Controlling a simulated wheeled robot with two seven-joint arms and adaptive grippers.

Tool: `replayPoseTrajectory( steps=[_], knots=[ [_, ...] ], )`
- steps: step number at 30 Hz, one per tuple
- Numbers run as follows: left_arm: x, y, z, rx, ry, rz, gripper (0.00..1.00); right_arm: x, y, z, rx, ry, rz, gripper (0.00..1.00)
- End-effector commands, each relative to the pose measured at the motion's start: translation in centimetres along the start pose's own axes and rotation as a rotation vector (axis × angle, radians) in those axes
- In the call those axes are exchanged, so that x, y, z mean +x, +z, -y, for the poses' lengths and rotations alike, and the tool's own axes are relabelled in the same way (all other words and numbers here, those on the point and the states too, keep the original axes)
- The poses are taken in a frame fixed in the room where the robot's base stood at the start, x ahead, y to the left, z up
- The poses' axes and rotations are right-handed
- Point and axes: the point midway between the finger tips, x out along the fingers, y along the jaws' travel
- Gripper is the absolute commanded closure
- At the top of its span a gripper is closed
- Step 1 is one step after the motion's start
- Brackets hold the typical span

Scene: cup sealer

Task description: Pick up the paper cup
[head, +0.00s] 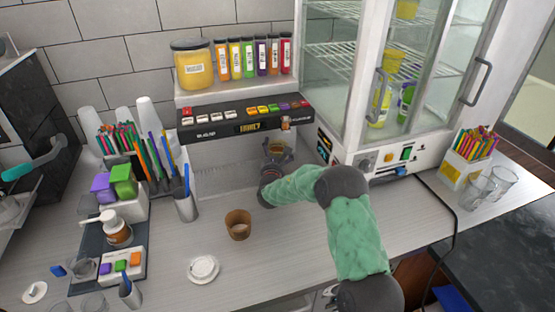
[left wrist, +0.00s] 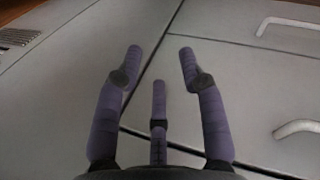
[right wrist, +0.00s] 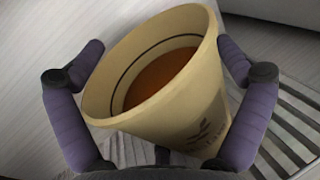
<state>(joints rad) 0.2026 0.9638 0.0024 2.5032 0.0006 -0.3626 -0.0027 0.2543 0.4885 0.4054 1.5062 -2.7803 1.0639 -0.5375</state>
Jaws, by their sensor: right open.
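The paper cup (right wrist: 165,95) is tan with a printed mark and holds brown liquid. In the right wrist view it is between my right gripper's (right wrist: 165,65) spread fingers, over a slatted drip tray (right wrist: 290,130); I cannot tell whether they touch it. In the head view the cup (head: 278,151) shows partly under the dispenser, just beyond my right gripper (head: 270,175). That gripper is open. My left gripper (left wrist: 160,65) is out of the head view; in its wrist view its fingers are apart and empty, above grey cabinet fronts.
A brown cup-shaped piece (head: 238,225) and a white lid (head: 203,269) lie on the counter (head: 300,250). A pen holder (head: 186,207) stands left of the dispenser (head: 245,122). A glass-doored cabinet (head: 390,90) stands to the right. The front middle counter is mostly clear.

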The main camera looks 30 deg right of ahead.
Motion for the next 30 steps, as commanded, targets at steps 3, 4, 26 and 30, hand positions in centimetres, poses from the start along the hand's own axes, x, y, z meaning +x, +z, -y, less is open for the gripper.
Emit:
replayPoseTrajectory(
  steps=[3,4,26,30],
  knots=[
    [0.06,0.00,0.02,0.000,0.000,0.000,0.60,0.50,-0.05,-0.01,-0.001,0.000,0.000,0.00],
    [0.06,0.00,0.02,0.000,0.000,0.000,0.60,0.53,-0.03,-0.01,-0.001,0.000,0.000,0.00],
    [0.03,0.00,0.01,0.000,0.000,0.000,0.60,0.43,-0.20,0.00,-0.001,0.001,-0.005,0.56],
    [-0.13,0.01,-0.05,0.000,0.000,0.000,0.60,0.41,0.28,0.00,-0.002,0.001,-0.005,0.56]
  ],
)
